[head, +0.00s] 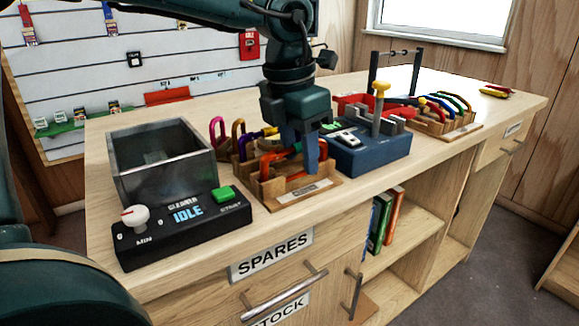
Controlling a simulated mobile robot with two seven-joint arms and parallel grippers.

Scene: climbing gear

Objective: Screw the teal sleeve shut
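My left gripper (301,162) points down at a wooden rack (292,204) near the front of the counter. An orange carabiner (266,166) stands in this rack, right beside the fingers and partly behind them. The fingers overlap its right part, so I cannot tell whether they touch or grip it. I cannot clearly make out a teal sleeve; the fingers, themselves dark blue-teal, hide that side of the carabiner. My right gripper is not in view.
Left of the rack are a grey open-topped tank (163,165) and a black control box (183,229) reading IDLE. A blue machine with a yellow-knobbed lever (382,90) stands close on the right. Another carabiner rack (447,124) is farther right. The counter's front edge is close.

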